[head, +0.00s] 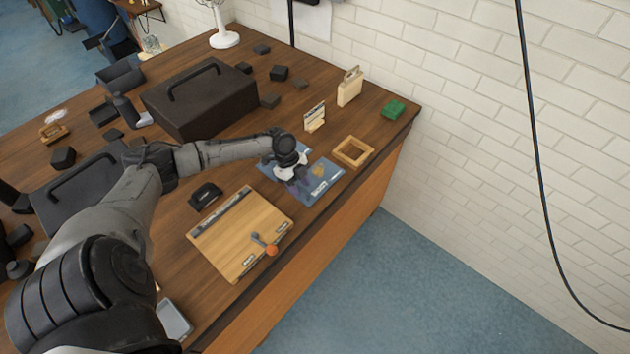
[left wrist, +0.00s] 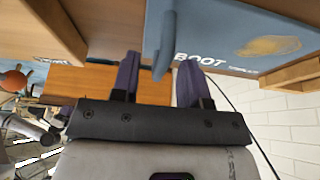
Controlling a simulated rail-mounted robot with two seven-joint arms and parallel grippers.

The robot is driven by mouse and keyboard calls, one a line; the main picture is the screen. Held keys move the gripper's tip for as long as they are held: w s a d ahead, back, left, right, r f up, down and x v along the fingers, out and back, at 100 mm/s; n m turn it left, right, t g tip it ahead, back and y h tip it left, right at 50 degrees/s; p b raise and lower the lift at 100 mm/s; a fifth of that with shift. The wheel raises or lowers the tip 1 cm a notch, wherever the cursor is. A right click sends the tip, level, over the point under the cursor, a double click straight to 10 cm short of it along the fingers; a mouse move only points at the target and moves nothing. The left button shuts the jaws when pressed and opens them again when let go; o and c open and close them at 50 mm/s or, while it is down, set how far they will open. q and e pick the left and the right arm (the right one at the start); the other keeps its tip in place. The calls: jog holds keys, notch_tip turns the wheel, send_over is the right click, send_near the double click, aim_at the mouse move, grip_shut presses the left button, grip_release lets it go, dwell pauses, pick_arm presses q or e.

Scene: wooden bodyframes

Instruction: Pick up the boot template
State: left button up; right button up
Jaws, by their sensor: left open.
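The boot template is a flat blue board (head: 322,184) lying near the table's front edge, with BOOT lettering and a tan boot-shaped patch. In the left wrist view the board (left wrist: 225,30) fills the top right, and its upright blue handle (left wrist: 165,45) stands between my fingers. My left gripper (head: 293,180) is over the board, hiding part of it. In the left wrist view the purple fingers of my left gripper (left wrist: 158,65) are apart, one on each side of the handle. I cannot tell whether either finger touches it. My right gripper is not in view.
A small wooden frame (head: 352,152) lies just right of the board. A wooden cutting-board-like panel (head: 240,235) with an orange-knobbed lever lies to the left. A small sign (head: 314,118) and a green block (head: 394,109) stand behind. A large black case (head: 200,100) sits farther back.

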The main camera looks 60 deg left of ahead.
pick_arm(q)
jog(key=shift+w+d+f, duration=0.1)
jog(key=shift+d+f, duration=0.2)
jog(key=shift+f, duration=0.35)
grip_shut()
jog(key=shift+r, duration=0.1)
dwell(0.8)
